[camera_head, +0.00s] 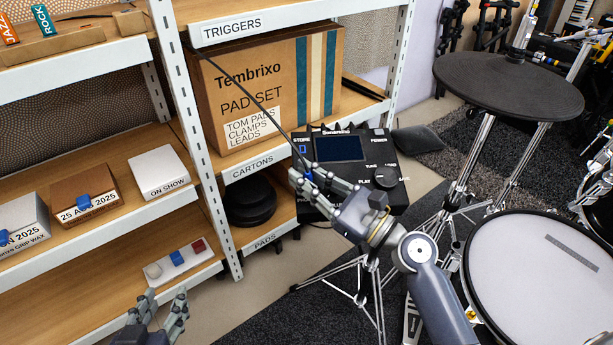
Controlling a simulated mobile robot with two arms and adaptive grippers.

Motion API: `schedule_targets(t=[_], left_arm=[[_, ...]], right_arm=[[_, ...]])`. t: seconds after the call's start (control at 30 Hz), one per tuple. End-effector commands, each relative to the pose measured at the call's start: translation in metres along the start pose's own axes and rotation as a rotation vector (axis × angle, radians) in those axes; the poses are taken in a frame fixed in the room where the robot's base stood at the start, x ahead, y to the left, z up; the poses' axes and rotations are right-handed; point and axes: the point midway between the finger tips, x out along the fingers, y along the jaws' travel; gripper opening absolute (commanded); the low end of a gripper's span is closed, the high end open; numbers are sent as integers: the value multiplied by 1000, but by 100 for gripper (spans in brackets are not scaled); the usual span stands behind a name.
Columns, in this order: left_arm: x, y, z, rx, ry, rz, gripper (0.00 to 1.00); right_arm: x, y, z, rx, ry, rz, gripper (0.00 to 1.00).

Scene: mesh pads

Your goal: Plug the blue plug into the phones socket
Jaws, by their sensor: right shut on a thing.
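My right gripper (303,177) is shut on the blue plug (308,174), which shows only as a small blue patch between the fingers. A dark cable (250,101) runs from the plug up and left across the carton. The gripper is in front of the left side of the black drum module (384,149), which has a screen and a large knob. I cannot make out the phones socket, and I cannot tell whether the plug touches the module. My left gripper (163,303) is open and empty at the bottom left.
A metal shelf rack on the left holds a Tembrixo carton (318,75), small boxes (158,172) and a white strip with coloured blocks (179,260). Black round pads (249,201) lie on a lower shelf. A cymbal pad (508,85) and a drum (545,270) stand on the right.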

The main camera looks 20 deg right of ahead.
Motion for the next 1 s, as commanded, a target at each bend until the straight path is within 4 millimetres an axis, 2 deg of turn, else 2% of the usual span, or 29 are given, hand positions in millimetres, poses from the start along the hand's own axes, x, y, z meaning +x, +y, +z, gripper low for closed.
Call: schedule_targets(t=[0.87,0.9,1.0], left_arm=[[3,2,-25,2,112,5,40],[3,2,-26,2,117,5,40],[3,2,-26,2,117,6,40]], right_arm=[[0,0,-8,1,4,-1,0],[0,0,-8,1,4,-1,17],[0,0,-8,1,5,-1,38]])
